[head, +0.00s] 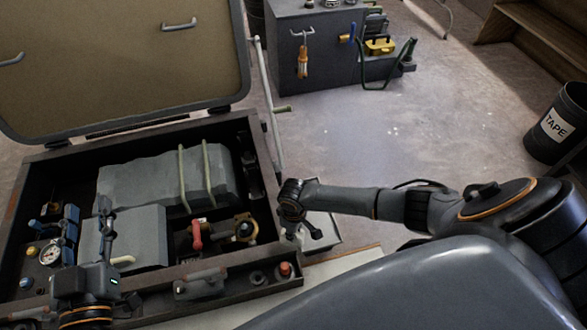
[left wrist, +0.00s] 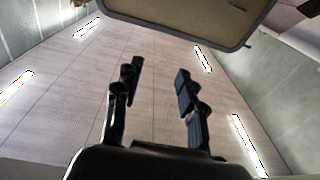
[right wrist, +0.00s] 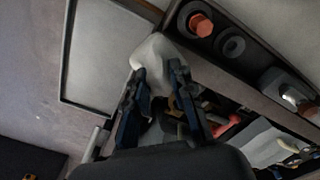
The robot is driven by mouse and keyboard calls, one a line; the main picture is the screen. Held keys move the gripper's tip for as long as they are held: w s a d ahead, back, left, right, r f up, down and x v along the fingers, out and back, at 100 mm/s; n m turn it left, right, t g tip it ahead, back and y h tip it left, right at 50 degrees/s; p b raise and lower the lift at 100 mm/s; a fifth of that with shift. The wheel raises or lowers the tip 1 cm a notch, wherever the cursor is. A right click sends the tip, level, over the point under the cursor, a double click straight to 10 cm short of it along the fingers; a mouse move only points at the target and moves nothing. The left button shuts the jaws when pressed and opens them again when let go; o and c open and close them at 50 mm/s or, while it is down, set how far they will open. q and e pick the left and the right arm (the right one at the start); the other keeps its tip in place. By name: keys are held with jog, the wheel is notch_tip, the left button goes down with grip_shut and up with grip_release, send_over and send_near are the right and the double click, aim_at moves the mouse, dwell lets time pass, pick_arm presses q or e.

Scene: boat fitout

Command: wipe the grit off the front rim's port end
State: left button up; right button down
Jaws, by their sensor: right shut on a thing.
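The front rim (head: 225,262) of the open engine box runs along its near side, and it also shows as a dark bar in the right wrist view (right wrist: 255,98). I cannot make out grit on it. My right gripper (head: 303,234) is just beyond the rim's right end. In the right wrist view its fingers (right wrist: 155,88) are shut on a crumpled whitish cloth (right wrist: 153,58). The cloth is hardly visible in the head view; whether it touches the rim is unclear. My left gripper (head: 106,213) points up over the box's left part, its fingers (left wrist: 158,85) apart and empty.
A raised lid (head: 115,60) stands behind the box, with a prop rod (head: 270,105) at its right. Grey engine covers (head: 165,180), a gauge (head: 50,255) and a red-handled valve (head: 197,235) fill the box. An orange-capped fitting (head: 285,270) sits near the front.

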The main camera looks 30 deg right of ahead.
jog(key=shift+r+p, duration=0.75)
jog(key=shift+p, duration=0.1)
jog(key=shift+r+p, duration=0.35)
jog(key=shift+p, duration=0.05)
pick_arm(q)
jog(key=s+a+f+g+y, duration=0.1)
jog(key=s+a+f+g, duration=0.1)
jog(key=f, duration=0.4)
jog(key=s+a+f+g+y, duration=0.1)
jog(key=s+a+f+g, duration=0.1)
jog(key=s+f+g, duration=0.2)
jog(key=shift+f+n+g+y+p, duration=0.3)
jog(key=shift+f+g+y, duration=0.1)
jog(key=shift+f+g, duration=0.95)
pick_arm(e)
jog(key=shift+r, duration=0.25)
